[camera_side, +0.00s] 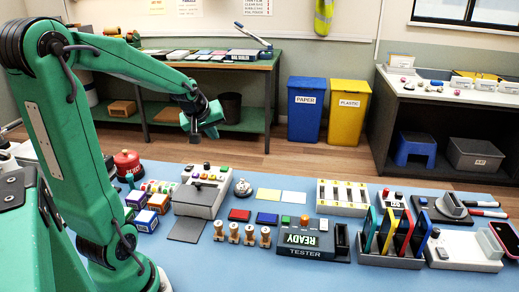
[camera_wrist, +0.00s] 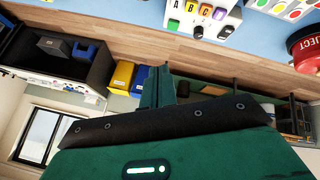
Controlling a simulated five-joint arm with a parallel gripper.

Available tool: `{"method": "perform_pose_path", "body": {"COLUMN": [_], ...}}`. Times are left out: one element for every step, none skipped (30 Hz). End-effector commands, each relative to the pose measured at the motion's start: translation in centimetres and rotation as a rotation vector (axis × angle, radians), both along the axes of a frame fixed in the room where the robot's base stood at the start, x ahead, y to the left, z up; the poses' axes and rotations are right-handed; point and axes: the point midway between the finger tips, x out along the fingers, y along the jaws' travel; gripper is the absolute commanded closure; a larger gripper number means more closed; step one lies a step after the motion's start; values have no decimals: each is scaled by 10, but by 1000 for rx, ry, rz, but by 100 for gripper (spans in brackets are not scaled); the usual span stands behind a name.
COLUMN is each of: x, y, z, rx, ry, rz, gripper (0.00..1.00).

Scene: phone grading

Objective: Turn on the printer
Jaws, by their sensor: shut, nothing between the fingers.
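The printer appears to be the pale grey machine (camera_side: 200,197) left of centre on the blue table, with a dark slab in front of it. A light panel with coloured buttons (camera_side: 208,174) stands at its back. In the wrist view a panel lettered A, B, C with coloured buttons (camera_wrist: 203,14) shows at the top edge, cut off. I cannot tell which button is its power switch. My gripper (camera_side: 194,138) is shut and empty, high above and behind the printer, touching nothing. It also shows in the wrist view (camera_wrist: 160,72), upside-down room behind it.
A red REJECT button (camera_side: 127,163) and small boxes (camera_side: 147,220) stand left of the printer. Wooden pegs (camera_side: 248,234), a READY tester (camera_side: 305,240) and a phone rack (camera_side: 392,256) stand to the right. The air around my gripper is clear.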

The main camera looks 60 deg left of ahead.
Motion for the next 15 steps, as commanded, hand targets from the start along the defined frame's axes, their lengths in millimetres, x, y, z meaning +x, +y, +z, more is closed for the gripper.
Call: {"method": "perform_pose_path", "body": {"x": [-1, -2, -3, -4, -5, -7, -8, -10, -13, -15, -17, -19, -21, -23, -25], "y": [17, 25, 37, 45, 54, 66, 74, 82, 93, 100, 107, 116, 121, 126, 132], "z": [-7, -9, -13, -17, -19, -23, -27, -30, -34, -37, -40, -43, -46, -48, -51], "rx": [-11, -17, -22, -29, -33, -39, -44, -49, -54, -57, -60, -64, -67, -69, -72], "ry": [-9, -17, -28, -35, -44, -56, -64, -73, -82, -91, -98, -108, -114, -120, -127], "rz": [55, 84, 123, 153, 182, 222, 249, 278, 312, 338, 360, 389, 408, 425, 446], "gripper": [100, 100, 100, 100, 100, 100, 100, 100, 100, 100, 100, 100, 100, 100, 100]}}
